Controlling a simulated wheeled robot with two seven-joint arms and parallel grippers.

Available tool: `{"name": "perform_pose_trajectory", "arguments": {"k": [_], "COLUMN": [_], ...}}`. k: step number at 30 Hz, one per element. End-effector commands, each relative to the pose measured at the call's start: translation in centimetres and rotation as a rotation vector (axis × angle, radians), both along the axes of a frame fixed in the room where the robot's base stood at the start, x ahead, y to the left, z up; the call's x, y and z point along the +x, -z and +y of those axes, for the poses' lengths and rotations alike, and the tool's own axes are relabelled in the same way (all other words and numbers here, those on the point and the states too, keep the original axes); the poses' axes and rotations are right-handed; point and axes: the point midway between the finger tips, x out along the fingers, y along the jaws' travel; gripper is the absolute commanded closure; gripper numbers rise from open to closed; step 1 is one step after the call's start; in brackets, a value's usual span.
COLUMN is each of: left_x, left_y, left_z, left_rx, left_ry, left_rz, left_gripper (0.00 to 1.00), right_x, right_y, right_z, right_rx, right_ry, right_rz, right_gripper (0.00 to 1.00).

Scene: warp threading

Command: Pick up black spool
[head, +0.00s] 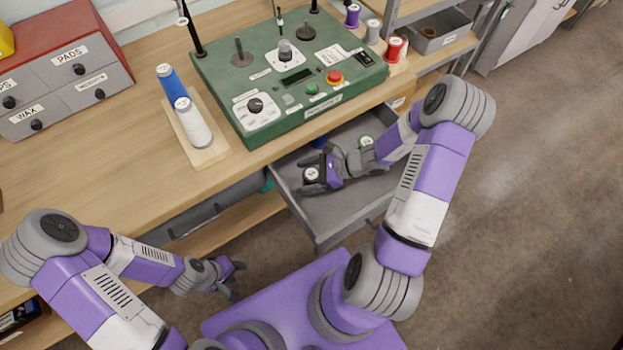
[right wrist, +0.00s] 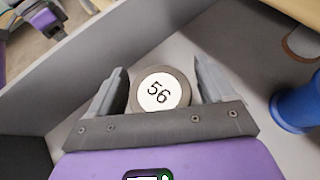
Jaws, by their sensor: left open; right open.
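The dark spool (head: 311,174) with a white top label stands in the open grey drawer (head: 325,225). My right gripper (head: 305,174) is open, reaching into the drawer, with one finger on each side of the spool. In the right wrist view a small gap shows between the spool and the right finger; contact on the left side is hard to tell. My left gripper (head: 238,279) is open and empty, in front of the bench and away from the drawer.
On the bench above stand the green machine (head: 290,75), a wooden holder (head: 208,153) with blue and white cones, and a labelled drawer box (head: 65,85).

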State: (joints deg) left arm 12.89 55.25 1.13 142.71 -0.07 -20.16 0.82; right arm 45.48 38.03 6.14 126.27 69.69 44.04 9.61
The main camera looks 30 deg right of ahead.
Motion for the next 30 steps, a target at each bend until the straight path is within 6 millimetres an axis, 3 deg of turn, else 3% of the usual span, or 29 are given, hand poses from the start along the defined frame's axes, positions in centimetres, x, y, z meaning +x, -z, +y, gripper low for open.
{"name": "perform_pose_trajectory", "arguments": {"k": [5,16,25,30], "left_x": [0.0,0.0,0.0,0.0], "left_y": [-0.1,0.0,-0.1,-0.5], "left_z": [0.0,0.0,0.0,0.0], "left_rx": [0.0,0.0,0.0,0.0], "left_ry": [0.0,0.0,0.0,0.0], "left_rz": [0.0,0.0,0.0,0.0], "left_gripper": [0.57,0.57,0.57,0.57], "right_x": [0.0,0.0,0.0,0.0], "right_y": [-0.1,-0.1,-0.2,-1.2], "right_z": [0.0,0.0,0.0,0.0], "right_rx": [0.0,0.0,0.0,-0.002], "right_ry": [0.0,0.0,0.0,-0.001], "right_rz": [-0.001,-0.001,-0.001,-0.002], "right_gripper": [0.18,0.73,0.74,0.74]}}
